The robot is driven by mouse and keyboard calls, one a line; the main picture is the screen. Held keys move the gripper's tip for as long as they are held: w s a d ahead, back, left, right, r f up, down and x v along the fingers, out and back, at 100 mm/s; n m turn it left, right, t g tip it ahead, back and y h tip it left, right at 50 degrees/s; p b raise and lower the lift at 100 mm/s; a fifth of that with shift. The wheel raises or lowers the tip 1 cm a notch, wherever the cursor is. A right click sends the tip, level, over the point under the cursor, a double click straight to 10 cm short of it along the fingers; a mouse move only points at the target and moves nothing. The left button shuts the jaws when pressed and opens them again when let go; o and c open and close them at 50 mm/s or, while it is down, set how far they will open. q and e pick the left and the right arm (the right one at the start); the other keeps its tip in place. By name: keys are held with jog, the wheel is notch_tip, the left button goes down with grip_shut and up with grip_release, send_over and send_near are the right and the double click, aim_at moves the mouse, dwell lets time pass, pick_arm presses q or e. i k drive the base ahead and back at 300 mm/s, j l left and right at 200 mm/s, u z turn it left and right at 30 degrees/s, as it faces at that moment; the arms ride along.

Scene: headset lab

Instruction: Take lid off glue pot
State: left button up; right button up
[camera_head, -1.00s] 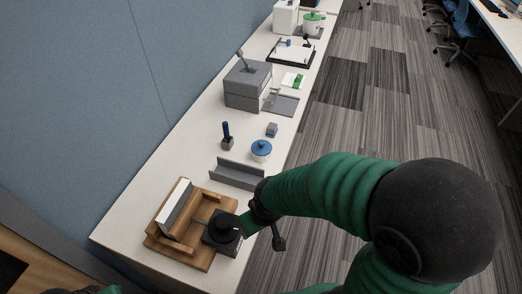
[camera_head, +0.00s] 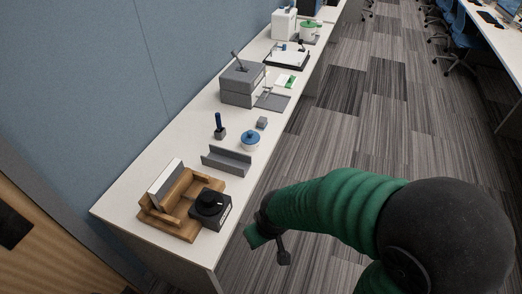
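A small white pot (camera_head: 250,145) stands on the long white bench. Its blue lid (camera_head: 250,135) sits on top; I take this to be the glue pot. My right gripper (camera_head: 267,247) is off the bench's right edge, over the floor, nearer to me than the pot and apart from it. It looks empty, but its finger opening is unclear. My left gripper is not in view.
A grey angled channel (camera_head: 227,162) lies just nearer than the pot. A wooden fixture (camera_head: 172,222) and a black box with a round top (camera_head: 211,205) stand at the near end. A blue-handled tool in a holder (camera_head: 219,127) and a grey block (camera_head: 262,122) flank the pot.

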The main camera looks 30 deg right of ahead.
aim_at(250, 137)
jog(key=k+u, duration=0.15)
jog(key=u, duration=1.9)
jog(key=k+l+u, duration=0.2)
jog(key=l, duration=0.45)
jog(key=k+l+u, duration=0.25)
jog(key=l, duration=0.35)
jog(key=k+l+u, duration=0.2)
jog(key=k+l, duration=0.2)
jog(key=l, duration=0.15)
jog(key=k+l+u, duration=0.2)
jog(key=k+l, duration=0.2)
jog(key=l, duration=0.1)
